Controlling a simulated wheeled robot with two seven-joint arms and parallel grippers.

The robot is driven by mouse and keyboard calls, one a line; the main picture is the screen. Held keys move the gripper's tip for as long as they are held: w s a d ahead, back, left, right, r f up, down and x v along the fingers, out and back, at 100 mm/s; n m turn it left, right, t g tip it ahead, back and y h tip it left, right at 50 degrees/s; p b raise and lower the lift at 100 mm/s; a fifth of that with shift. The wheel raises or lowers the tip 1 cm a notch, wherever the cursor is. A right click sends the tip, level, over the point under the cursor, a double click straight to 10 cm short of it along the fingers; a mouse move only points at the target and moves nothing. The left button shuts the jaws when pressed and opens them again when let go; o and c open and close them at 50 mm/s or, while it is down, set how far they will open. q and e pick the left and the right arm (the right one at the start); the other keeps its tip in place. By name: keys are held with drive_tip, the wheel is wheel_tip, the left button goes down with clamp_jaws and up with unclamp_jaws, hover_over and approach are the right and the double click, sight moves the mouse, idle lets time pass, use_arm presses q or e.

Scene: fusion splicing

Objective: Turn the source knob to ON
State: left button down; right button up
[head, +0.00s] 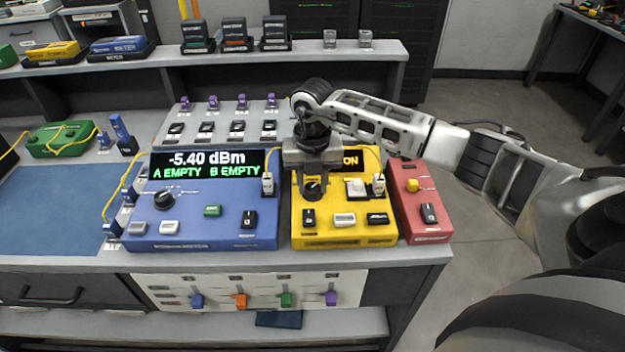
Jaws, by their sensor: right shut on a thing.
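The yellow source box (335,233) stands on the bench between a blue meter box and a red box. Its small screen (351,160) shows "ON" in orange, partly hidden by my gripper. The black source knob (313,190) is on the upper left of the yellow box's face. My right gripper (312,184) points down over the yellow box and is shut on the knob. The arm comes in from the right. My left gripper is not in view.
The blue meter box (205,235) reads "-5.40 dBm, A EMPTY B EMPTY". The red box (425,220) stands close on the right. A grey rack (270,112) with switches and purple parts is behind. A blue mat (50,210) lies at left, beside a green box (65,139).

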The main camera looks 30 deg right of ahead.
sight(312, 186)
drive_tip(key=shift+m, duration=0.3)
drive_tip(key=o, duration=1)
drive_tip(key=shift+r, duration=0.1)
wheel_tip(312, 186, up, 16)
drive_tip(key=shift+f+b, duration=0.1)
drive_tip(key=shift+b, duration=0.7)
